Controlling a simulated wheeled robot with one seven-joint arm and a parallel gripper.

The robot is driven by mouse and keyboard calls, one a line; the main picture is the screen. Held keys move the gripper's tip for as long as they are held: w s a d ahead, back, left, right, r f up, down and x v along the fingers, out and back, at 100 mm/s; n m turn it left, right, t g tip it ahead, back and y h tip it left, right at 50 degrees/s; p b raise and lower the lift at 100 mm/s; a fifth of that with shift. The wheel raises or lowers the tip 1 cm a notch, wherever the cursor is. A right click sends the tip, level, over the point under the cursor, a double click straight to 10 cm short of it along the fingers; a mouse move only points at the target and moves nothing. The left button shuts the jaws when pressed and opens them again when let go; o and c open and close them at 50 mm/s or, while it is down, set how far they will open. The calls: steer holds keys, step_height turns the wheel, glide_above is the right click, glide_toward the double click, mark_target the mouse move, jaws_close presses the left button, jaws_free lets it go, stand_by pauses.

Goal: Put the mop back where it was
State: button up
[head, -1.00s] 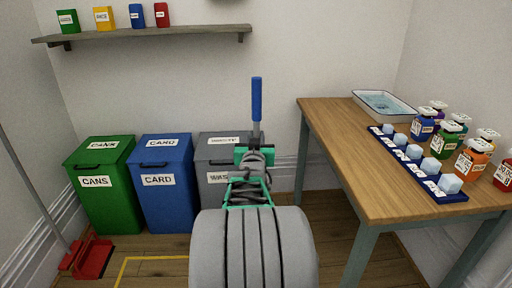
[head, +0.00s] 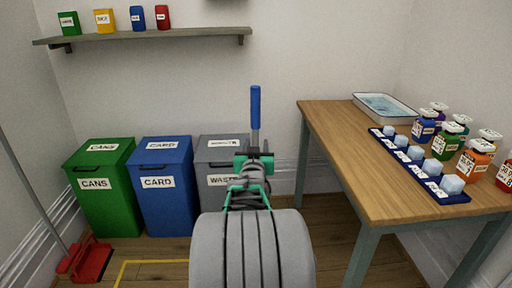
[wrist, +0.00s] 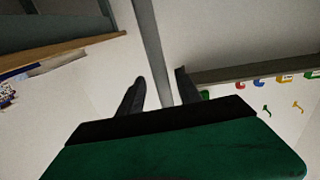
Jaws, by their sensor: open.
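A long grey pole with a blue grip (head: 256,103), which looks like the mop's handle, stands upright just beyond my gripper (head: 254,157) in the head view. Its lower end and any mop head are hidden behind my arm. In the wrist view the grey pole (wrist: 150,45) runs between the two dark fingers of my gripper (wrist: 160,84). The fingers are apart, with a gap visible on at least one side of the pole. I cannot tell whether either finger touches it.
Green (head: 103,190), blue (head: 163,190) and grey (head: 218,165) bins line the back wall. A red long-handled pan (head: 88,262) stands at left. A wooden table (head: 350,160) with bottles and a tray is at right. A shelf (head: 150,37) hangs above the bins.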

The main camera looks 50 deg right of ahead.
steer(key=shift+r, duration=0.15)
steer(key=p+v, duration=0.2)
steer(key=v, duration=0.9)
steer(key=w+a+f+n+g+y, duration=0.15)
steer(key=a+f+y, duration=0.3)
steer(key=a, duration=0.45)
steer(key=w+a+f+n+g+y, duration=0.1)
steer(key=w+a+f+n+y, duration=0.3)
steer(key=a, duration=0.5)
steer(key=w+a+f+n+g+y, duration=0.1)
steer(key=a+f+n+y, duration=0.1)
steer(key=a+f+y, duration=0.5)
steer(key=s+a+f+n+g, duration=0.1)
steer(key=s+a+n+g, duration=0.2)
steer(key=s+a, duration=0.6)
steer(key=a+g, duration=0.1)
steer(key=a, duration=0.3)
steer(key=shift+a+f+n, duration=0.15)
steer(key=shift+f+n, duration=0.2)
steer(key=shift+g+h, duration=0.25)
